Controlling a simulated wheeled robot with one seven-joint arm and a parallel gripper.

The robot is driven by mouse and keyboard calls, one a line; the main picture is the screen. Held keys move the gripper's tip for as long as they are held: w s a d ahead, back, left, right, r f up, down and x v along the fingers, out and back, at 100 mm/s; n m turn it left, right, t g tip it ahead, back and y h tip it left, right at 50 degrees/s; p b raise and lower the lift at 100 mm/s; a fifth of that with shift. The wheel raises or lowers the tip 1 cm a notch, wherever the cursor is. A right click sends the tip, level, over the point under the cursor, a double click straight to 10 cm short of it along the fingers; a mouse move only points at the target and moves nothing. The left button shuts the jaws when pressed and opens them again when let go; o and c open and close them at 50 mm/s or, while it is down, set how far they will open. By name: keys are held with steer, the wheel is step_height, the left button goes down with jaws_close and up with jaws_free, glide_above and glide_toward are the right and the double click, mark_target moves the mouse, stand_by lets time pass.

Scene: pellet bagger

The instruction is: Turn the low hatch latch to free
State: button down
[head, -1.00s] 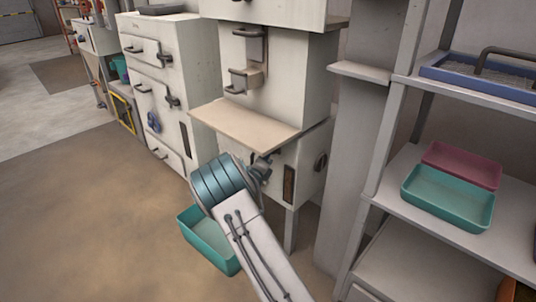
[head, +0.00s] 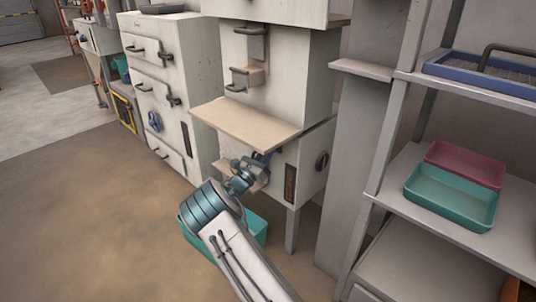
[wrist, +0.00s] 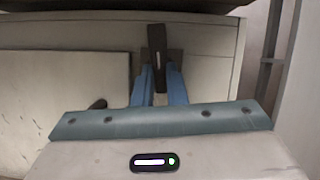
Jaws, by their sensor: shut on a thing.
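The low hatch latch (wrist: 157,44) is a dark upright bar on a dark plate, seen in the wrist view. My gripper (wrist: 160,85) has its two blue fingers closed around the lower part of this bar, one on each side. A pale hatch panel (wrist: 60,80) lies to the left of the latch in that view. In the head view my gripper (head: 262,161) is at the low front of the pellet bagger, just under its tan shelf. The latch is hidden there behind the gripper and the shelf.
The tan shelf (head: 245,124) juts out just above my gripper. A teal bin (head: 254,229) stands on the floor below, partly behind my arm. A rack with a teal tray (head: 450,196) and a pink tray (head: 465,163) stands at the right. Open floor lies at the left.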

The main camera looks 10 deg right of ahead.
steer(key=shift+m+g+h, duration=0.4)
steer(key=shift+m, duration=0.8)
steer(key=c, duration=1.5)
jaws_free()
steer(key=shift+w, duration=0.1)
steer(key=shift+o, duration=0.2)
steer(key=shift+a, duration=0.1)
steer(key=p+v, duration=0.4)
steer(key=v, duration=0.9)
steer(key=shift+a+f, duration=0.2)
steer(key=shift+a, duration=0.05)
